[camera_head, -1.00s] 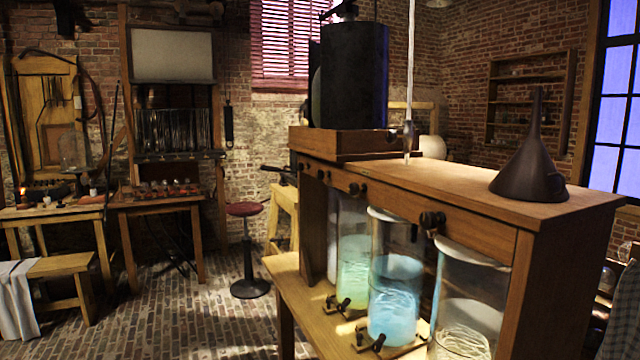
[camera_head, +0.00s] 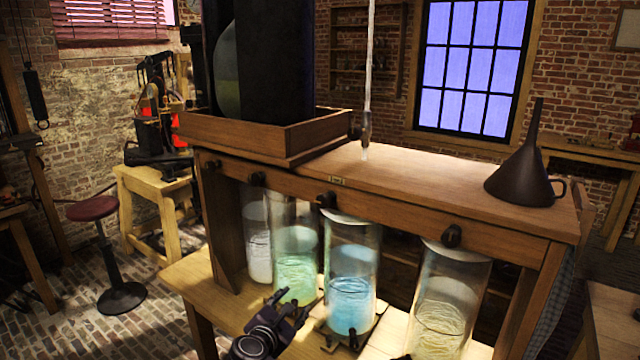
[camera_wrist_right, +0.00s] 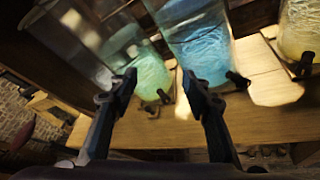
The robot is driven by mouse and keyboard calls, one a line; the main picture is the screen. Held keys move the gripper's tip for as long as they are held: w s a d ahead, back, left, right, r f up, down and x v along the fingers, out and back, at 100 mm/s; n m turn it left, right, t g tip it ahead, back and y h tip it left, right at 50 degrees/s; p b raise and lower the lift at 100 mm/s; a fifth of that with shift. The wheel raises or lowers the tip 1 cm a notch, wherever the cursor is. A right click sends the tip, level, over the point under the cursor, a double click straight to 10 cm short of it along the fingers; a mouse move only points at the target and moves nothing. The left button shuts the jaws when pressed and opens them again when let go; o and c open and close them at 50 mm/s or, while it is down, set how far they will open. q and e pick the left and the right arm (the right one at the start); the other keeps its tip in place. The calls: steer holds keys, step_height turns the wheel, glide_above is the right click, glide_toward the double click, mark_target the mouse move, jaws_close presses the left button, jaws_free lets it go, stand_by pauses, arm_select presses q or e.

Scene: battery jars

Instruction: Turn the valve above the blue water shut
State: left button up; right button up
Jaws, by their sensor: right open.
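The blue water stands in a tall glass jar (camera_head: 350,290) under a wooden cabinet top; it also shows in the right wrist view (camera_wrist_right: 205,62). A dark knob-like valve (camera_head: 326,200) sits on the front beam just above this jar. Its turn position is too small to tell. My right gripper (camera_head: 290,299) is open and empty, low in front of the green jar, left of the blue jar and well below the valve. In the right wrist view its fingers (camera_wrist_right: 158,80) are spread, with the green and blue jars beyond them. My left gripper is not in view.
Similar valves (camera_head: 452,235) sit along the beam. Jars of white (camera_head: 258,250), green (camera_head: 295,272) and yellowish water (camera_head: 440,325) flank the blue one. Small dark taps (camera_head: 340,342) stick out at the jar bases. A dark funnel (camera_head: 525,175) stands on the cabinet top.

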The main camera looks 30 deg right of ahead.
step_height(320, 180, up, 18)
steer(key=d+h+p, duration=0.2)
steer(key=h, duration=0.1)
steer(key=m+g+h, duration=0.1)
steer(key=h, duration=0.1)
glide_toward(321, 204)
steer(key=x, duration=0.3)
steer(key=p+x, duration=0.3)
steer(key=x, duration=0.4)
steer(key=shift+d+r+p, duration=0.2)
steer(key=shift+p, duration=0.1)
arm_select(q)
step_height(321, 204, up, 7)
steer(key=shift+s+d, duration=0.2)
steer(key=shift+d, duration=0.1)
arm_select(e)
steer(key=shift+w+d+f, duration=0.1)
steer(key=shift+w+d, duration=0.1)
steer(key=shift+d, duration=0.05)
steer(key=shift+c, duration=0.6)
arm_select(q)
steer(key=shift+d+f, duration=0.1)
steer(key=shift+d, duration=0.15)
arm_select(e)
steer(key=c, duration=1)
